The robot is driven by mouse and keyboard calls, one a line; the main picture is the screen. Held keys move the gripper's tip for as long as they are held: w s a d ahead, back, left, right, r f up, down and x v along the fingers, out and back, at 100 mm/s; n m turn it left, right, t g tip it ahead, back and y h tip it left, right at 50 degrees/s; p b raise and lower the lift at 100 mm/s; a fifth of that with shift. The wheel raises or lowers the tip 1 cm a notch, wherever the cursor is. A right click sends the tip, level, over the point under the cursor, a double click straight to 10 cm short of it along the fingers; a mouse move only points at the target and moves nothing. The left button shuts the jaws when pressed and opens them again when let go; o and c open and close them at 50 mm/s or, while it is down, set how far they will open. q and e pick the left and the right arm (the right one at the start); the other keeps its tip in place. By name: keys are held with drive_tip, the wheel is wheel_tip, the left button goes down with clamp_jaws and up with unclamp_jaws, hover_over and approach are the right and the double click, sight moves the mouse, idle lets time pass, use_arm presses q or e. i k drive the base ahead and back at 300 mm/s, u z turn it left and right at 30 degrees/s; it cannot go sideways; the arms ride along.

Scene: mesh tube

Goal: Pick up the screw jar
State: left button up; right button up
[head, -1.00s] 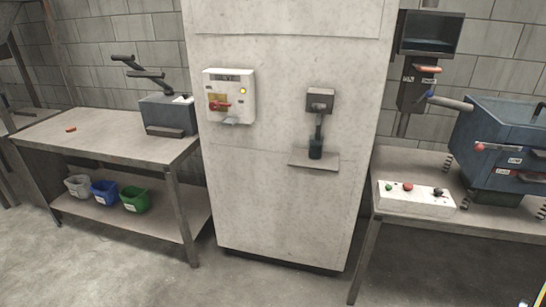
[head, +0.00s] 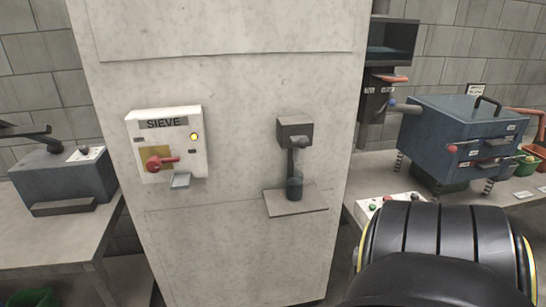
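A small dark cylindrical container (head: 294,189), which may be the screw jar, stands upright on a little shelf (head: 296,204) on the front of a tall pale cabinet. It sits directly under a grey dispenser with a spout (head: 294,133). Its contents cannot be made out. Neither of my grippers shows in the head view. A black, ribbed part of my own arm is large at the lower right, with no fingers visible.
The tall cabinet (head: 236,245) carries a white SIEVE box (head: 168,112) with a red handle and yellow light. A left table (head: 50,240) holds a grey machine (head: 65,180). A right table holds a blue machine (head: 455,125) and a button panel (head: 378,206).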

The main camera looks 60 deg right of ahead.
sight(294, 186)
drive_tip(key=z, duration=0.8)
drive_tip(key=i, duration=1.05)
drive_tip(key=z, duration=1.35)
drive_tip(key=i, duration=0.2)
drive_tip(key=z, duration=0.15)
